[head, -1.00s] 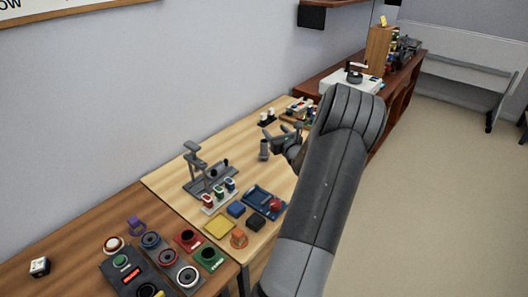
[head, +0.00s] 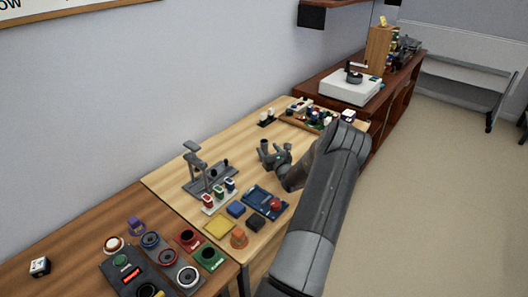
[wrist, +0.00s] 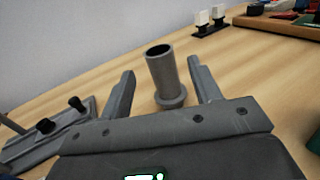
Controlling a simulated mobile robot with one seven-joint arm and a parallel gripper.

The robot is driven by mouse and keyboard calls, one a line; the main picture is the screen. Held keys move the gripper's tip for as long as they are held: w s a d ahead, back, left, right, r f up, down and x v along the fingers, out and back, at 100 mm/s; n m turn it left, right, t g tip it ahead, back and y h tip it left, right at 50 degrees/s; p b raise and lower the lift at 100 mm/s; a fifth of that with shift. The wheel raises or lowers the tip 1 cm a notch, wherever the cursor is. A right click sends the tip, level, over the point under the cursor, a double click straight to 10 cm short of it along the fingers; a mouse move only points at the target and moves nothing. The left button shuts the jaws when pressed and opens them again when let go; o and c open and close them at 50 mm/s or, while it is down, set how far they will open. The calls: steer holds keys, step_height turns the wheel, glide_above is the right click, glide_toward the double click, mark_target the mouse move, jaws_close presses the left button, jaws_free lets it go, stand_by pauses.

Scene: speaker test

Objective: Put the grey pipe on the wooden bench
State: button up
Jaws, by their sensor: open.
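The grey pipe (head: 264,145) stands upright on the light wooden bench (head: 232,143). In the wrist view the pipe (wrist: 161,70) shows an open round top and a wider ring at its base. My gripper (head: 264,156) is open and low over the bench, close beside the pipe. In the wrist view its two fingers (wrist: 160,68) appear on either side of the pipe, with a gap on each side. I cannot tell how far the pipe lies between them. Nothing is held.
A grey stand (head: 195,168) is left of the gripper. A blue tray (head: 257,193), a yellow tray (head: 220,224) and small blocks lie nearer. A wooden tray of mixed parts (head: 296,121) is behind. Bare wood lies behind the pipe.

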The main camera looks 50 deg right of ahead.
mark_target(266, 146)
steer(key=x, duration=0.4)
steer(key=shift+w+d+r, duration=0.1)
steer(key=shift+w+d, duration=0.1)
steer(key=shift+w, duration=0.15)
steer(key=shift+c, duration=0.4)
steer(key=c, duration=1)
steer(key=shift+c, duration=0.2)
steer(key=shift+r, duration=0.1)
